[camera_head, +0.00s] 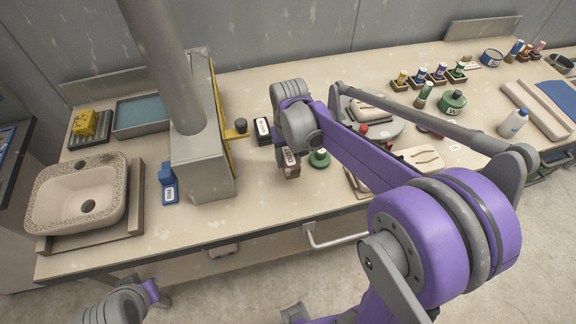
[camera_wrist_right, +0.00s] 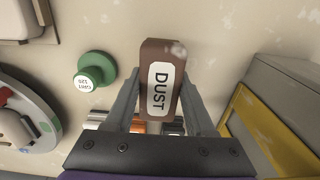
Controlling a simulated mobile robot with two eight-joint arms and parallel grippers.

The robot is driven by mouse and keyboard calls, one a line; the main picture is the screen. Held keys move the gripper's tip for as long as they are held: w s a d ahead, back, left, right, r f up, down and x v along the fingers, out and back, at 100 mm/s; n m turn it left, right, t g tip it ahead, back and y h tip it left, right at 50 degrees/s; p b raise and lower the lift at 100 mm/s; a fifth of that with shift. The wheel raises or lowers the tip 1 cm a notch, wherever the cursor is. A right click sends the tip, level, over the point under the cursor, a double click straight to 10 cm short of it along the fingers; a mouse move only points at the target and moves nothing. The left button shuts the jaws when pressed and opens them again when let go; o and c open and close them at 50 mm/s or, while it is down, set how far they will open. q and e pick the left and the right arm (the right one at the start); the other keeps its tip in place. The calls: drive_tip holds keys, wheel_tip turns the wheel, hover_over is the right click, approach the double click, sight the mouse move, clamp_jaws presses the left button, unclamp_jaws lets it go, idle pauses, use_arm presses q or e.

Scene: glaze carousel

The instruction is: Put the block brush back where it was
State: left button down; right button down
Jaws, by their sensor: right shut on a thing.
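The block brush (camera_wrist_right: 160,80) is a brown block with a white label reading DUST. My right gripper (camera_wrist_right: 160,110) is shut on it, with one finger along each side. In the head view the brush (camera_head: 290,163) hangs below my right gripper (camera_head: 291,150), over the front part of the bench. Whether its underside touches the bench top is unclear. Part of my left arm (camera_head: 122,304) shows at the bottom left, low in front of the bench; its fingertips cannot be made out.
A green knobbed tool (camera_head: 319,158) stands right of the brush. A dark labelled block (camera_head: 262,130) stands behind it, beside a yellow-edged grey housing (camera_head: 203,170). A blue labelled block (camera_head: 168,185) and a speckled basin (camera_head: 78,195) are left. The round carousel (camera_wrist_right: 28,100) is close by.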

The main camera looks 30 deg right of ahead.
drive_tip(key=shift+w+f, duration=0.1)
drive_tip(key=shift+f, duration=2.05)
drive_tip(key=shift+f, duration=0.1)
drive_tip(key=shift+c, duration=1.3)
unclamp_jaws()
